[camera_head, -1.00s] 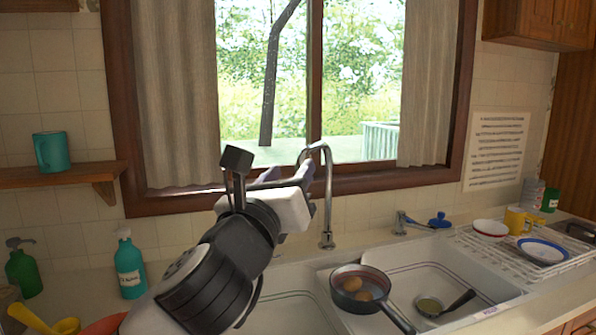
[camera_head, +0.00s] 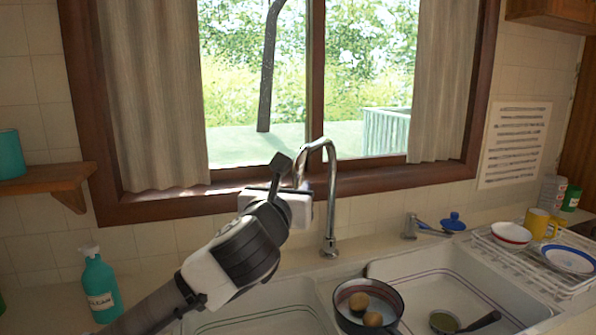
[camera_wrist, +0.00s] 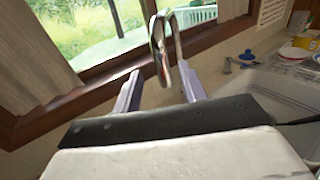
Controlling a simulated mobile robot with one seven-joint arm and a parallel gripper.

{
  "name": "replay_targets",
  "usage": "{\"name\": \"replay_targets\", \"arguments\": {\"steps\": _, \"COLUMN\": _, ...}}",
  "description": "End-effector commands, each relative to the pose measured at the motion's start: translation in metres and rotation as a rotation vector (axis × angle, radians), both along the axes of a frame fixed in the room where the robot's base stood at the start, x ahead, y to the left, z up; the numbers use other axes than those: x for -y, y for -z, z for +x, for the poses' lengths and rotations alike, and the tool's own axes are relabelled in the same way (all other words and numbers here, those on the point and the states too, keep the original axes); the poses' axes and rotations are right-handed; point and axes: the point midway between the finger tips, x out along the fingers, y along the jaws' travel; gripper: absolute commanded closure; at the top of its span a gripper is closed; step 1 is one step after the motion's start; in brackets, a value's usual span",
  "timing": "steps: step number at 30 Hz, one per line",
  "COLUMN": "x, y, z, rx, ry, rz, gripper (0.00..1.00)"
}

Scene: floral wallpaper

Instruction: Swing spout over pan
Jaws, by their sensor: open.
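The chrome spout (camera_head: 332,190) rises behind the sink and arches over, its free end pointing down toward my gripper and left of the pan. The dark pan (camera_head: 345,319), holding two brown round items (camera_head: 366,309), sits at the sink's divider, right of the spout's base. In the wrist view, my gripper (camera_wrist: 158,72) is open, and the downturned end of the spout (camera_wrist: 157,50) shows between its two fingers. I cannot tell whether either finger touches it. In the head view, the gripper body hides the fingers.
A faucet lever with a blue knob (camera_head: 452,222) stands right of the spout. The right basin holds a ladle (camera_head: 480,322). A dish rack (camera_head: 520,258) with bowls and a yellow mug is at right. A teal bottle (camera_head: 101,288) stands at left. The window sill runs behind.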

Motion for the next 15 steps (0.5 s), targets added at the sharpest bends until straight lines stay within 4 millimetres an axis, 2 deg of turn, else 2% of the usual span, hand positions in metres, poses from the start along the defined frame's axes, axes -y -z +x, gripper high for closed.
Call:
{"name": "replay_targets", "arguments": {"steps": 1, "x": 0.003, "y": -0.003, "z": 0.012, "rx": -0.001, "ry": 0.001, "rz": -0.002, "gripper": 0.58}}
{"name": "replay_targets", "arguments": {"steps": 6, "x": 0.010, "y": -0.003, "z": 0.044, "rx": -0.001, "ry": 0.001, "rz": -0.003, "gripper": 0.58}}
{"name": "replay_targets", "arguments": {"steps": 10, "x": 0.014, "y": -0.002, "z": 0.060, "rx": 0.000, "ry": 0.001, "rz": -0.003, "gripper": 0.58}}
{"name": "replay_targets", "arguments": {"steps": 15, "x": 0.016, "y": -0.001, "z": 0.071, "rx": 0.001, "ry": 0.000, "rz": -0.001, "gripper": 0.58}}
